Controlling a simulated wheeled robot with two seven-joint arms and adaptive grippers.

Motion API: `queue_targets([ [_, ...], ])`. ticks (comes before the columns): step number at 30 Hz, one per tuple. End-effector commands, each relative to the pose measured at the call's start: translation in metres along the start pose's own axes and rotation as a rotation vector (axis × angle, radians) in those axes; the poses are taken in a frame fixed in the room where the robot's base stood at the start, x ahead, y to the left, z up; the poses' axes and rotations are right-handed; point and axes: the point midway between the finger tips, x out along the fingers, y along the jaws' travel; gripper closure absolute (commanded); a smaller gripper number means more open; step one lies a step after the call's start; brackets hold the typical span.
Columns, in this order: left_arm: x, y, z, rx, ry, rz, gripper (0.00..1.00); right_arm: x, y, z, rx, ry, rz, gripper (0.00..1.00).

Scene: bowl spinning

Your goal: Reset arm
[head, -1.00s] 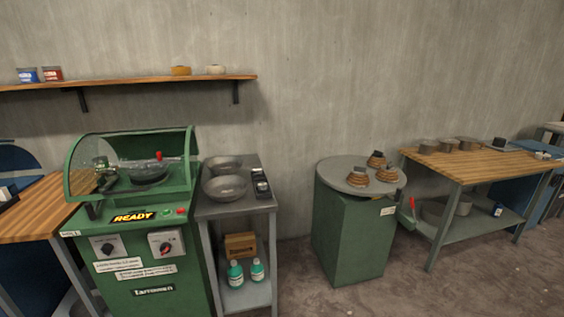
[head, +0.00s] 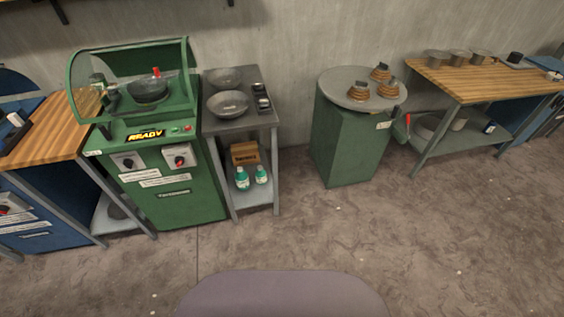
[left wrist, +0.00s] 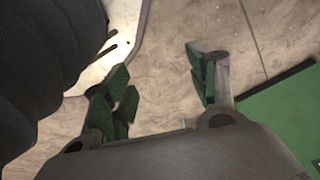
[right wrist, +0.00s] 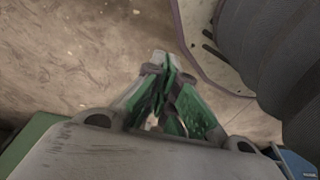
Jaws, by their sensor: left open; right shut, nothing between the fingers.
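My left gripper (left wrist: 165,85) shows in the left wrist view with its two green-padded fingers spread apart and nothing between them. Bare floor lies below it. My right gripper (right wrist: 162,75) shows in the right wrist view with its fingers together and nothing held, also above the floor. Neither arm shows in the head view. The green spinning machine (head: 165,205) stands at the left, its READY sign lit and its clear hood over a dark bowl-shaped part (head: 148,91).
A grey stand (head: 240,121) with two metal bowls adjoins the machine. A green cabinet (head: 345,150) with a round top bears several wooden forms. A workbench (head: 470,85) stands at the right, another wooden-topped bench (head: 45,135) at the left. The middle floor is clear.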

Motion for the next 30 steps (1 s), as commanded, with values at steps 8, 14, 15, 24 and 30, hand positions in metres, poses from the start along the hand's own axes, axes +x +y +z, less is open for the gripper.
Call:
queue_targets([
  [8,-0.007,-0.004,0.029,0.001,-0.017,-0.008,0.41,-0.007,0.004,0.029,-0.001,-0.017,0.007,1.00],
  [14,-0.012,-0.007,0.051,0.003,-0.029,-0.013,0.41,-0.012,0.007,0.051,-0.002,-0.028,0.012,1.00],
  [15,-0.013,-0.007,0.056,0.003,-0.031,-0.014,0.41,-0.013,0.007,0.055,-0.003,-0.031,0.013,1.00],
  [24,-0.025,-0.011,0.092,0.006,-0.049,-0.020,0.41,-0.025,0.011,0.091,-0.006,-0.048,0.020,1.00],
  [30,-0.036,-0.014,0.116,0.008,-0.060,-0.024,0.41,-0.036,0.014,0.116,-0.008,-0.059,0.024,1.00],
])
